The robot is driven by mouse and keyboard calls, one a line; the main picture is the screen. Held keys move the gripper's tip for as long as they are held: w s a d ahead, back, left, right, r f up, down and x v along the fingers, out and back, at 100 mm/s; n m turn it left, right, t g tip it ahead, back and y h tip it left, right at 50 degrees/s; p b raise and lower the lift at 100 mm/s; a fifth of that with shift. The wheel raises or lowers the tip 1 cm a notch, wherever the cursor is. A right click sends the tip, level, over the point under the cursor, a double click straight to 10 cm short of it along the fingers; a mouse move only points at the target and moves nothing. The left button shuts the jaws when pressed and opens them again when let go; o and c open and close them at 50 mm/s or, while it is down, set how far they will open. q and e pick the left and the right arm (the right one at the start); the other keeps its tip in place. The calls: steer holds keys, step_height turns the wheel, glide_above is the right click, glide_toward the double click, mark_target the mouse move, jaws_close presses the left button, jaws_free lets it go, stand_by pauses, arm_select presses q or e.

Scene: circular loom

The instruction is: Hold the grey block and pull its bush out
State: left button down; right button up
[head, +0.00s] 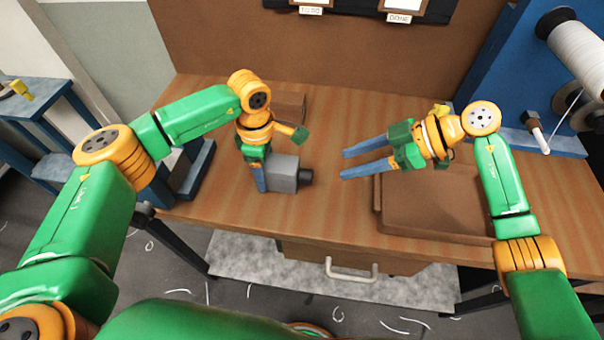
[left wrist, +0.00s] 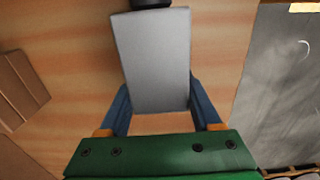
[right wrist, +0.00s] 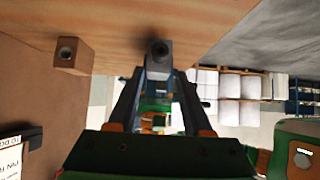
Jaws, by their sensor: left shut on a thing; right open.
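The grey block (head: 283,174) stands on the wooden table, and a dark round bush (head: 306,177) sticks out of its right side. My left gripper (head: 262,178) is shut on the block from its left; the left wrist view shows the block (left wrist: 155,60) between both fingers and the bush (left wrist: 150,3) at its far end. My right gripper (head: 342,163) is open and empty, to the right of the bush with a gap, its fingers pointing left toward it. In the right wrist view the bush (right wrist: 160,48) faces me on the block (right wrist: 158,68), between the finger lines.
A brown wooden block (head: 291,106) with a hole (right wrist: 68,53) lies behind the grey block. A brown tray (head: 430,215) lies at the front right, below my right gripper. A blue stand with a white spool (head: 580,50) is at the far right.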

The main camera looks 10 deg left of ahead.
mark_target(300, 175)
stand_by(0.3)
steer(key=shift+o, duration=2)
steer(key=d+f+y, duration=0.1)
steer(key=s+d+n+t+y, duration=0.1)
steer(key=d, duration=0.1)
steer(key=d+f+n+y, duration=0.1)
steer(key=shift+s+d+f+t, duration=0.3)
steer(key=shift+d, duration=0.05)
steer(key=x, duration=1.2)
steer(key=shift+w+r, duration=0.1)
steer(key=shift+r, duration=0.1)
jaws_close()
